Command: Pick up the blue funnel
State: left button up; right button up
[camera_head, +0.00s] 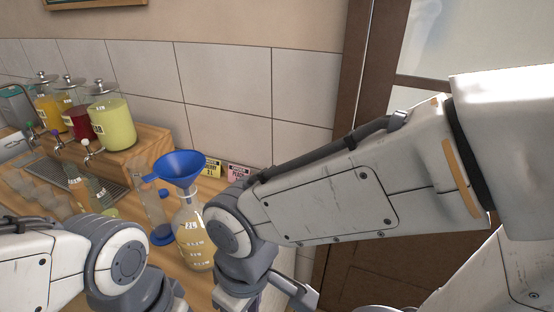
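The blue funnel (181,167) is upright, wide mouth up, at the right part of the wooden counter. It stands over the neck of a clear bottle (190,240) with white markings. Its spout seems to go into the bottle, though the join is hard to see. My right arm comes in from the right, and its wrist is just right of the bottle. The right gripper (243,297) points down at the bottom edge, with its fingertips cut off. My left arm's wrist is at the lower left, below the funnel; its fingers are out of the picture.
A clear cylinder with a blue base (162,236) stands close left of the bottle. Jars with orange, red and yellow-green liquid (111,120) stand on a wooden stand (150,148) with taps. Small label cards (238,173) are behind the funnel, near the tiled wall (225,85).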

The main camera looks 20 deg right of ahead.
aim_at(181, 168)
jog(key=z, duration=1.25)
jog(key=k, duration=0.8)
jog(key=u, duration=0.95)
jog(key=i, duration=1.05)
